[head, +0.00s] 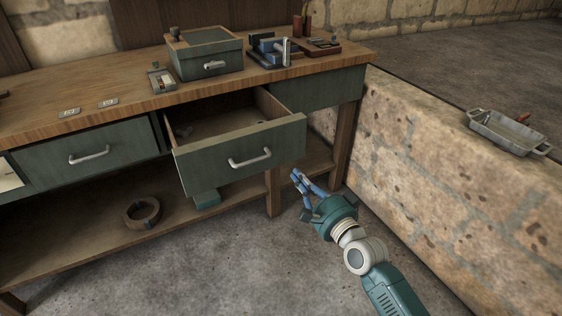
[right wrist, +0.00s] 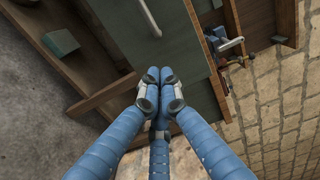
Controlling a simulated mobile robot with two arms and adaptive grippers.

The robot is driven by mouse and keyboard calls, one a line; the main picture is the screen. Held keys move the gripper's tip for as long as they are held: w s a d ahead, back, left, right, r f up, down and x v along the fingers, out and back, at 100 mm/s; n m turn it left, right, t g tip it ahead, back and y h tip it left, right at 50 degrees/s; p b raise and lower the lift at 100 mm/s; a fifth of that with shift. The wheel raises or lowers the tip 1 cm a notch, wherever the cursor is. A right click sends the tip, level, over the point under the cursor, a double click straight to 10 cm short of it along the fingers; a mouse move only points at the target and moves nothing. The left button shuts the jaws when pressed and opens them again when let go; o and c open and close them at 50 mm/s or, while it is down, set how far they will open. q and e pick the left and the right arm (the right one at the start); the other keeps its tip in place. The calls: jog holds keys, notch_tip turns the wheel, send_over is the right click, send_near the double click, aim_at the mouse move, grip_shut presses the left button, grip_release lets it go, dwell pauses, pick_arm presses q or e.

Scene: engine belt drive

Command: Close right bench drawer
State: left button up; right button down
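The right bench drawer stands pulled out, its green front (head: 225,162) well ahead of the bench face and its wooden inside showing. Its metal handle (head: 249,160) is on the middle of the front. My right gripper (head: 298,178) is low and to the right of the drawer front, near its lower right corner, and off the handle. In the right wrist view its blue fingers (right wrist: 154,76) are drawn together with nothing between them. The drawer front (right wrist: 165,55) and handle (right wrist: 150,18) lie beyond the fingertips; contact cannot be told. My left gripper is out of view.
The wooden bench (head: 90,117) carries a green box (head: 205,57) and a blue vise-like tool (head: 268,50). Another drawer (head: 75,150) on the left is shut. A ring (head: 142,212) lies on the lower shelf. A stone wall (head: 430,170) with a metal tray (head: 508,131) bounds the right.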

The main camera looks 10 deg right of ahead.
aim_at(275, 150)
jog(key=b+x, duration=0.2)
jog(key=x, duration=0.8)
jog(key=shift+f, duration=0.2)
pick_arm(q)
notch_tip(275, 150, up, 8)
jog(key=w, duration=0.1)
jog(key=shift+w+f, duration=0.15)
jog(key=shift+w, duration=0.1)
pick_arm(e)
jog(key=shift+w+a, duration=0.2)
jog(key=shift+w, duration=0.5)
